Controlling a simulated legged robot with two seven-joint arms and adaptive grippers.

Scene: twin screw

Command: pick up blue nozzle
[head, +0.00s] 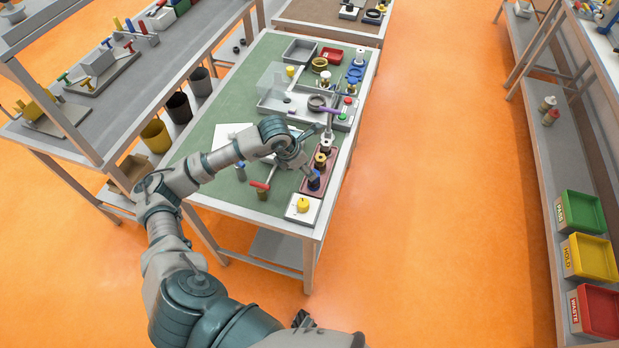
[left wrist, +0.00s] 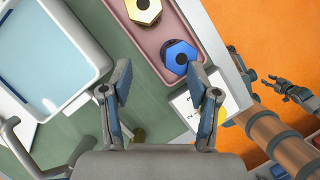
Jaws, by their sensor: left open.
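In the head view the left gripper (head: 309,170) hangs over the tray, close to the nozzle. My right gripper (left wrist: 278,88) shows small at the right of the wrist view.
A yellow-and-black hexagonal piece (left wrist: 144,10) stands farther along the tray. A white box with a yellow knob (head: 303,205) is just in front. A red-handled tool (head: 260,187) stands to the left. A blue-lined white tray (left wrist: 55,50) is left in the wrist view.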

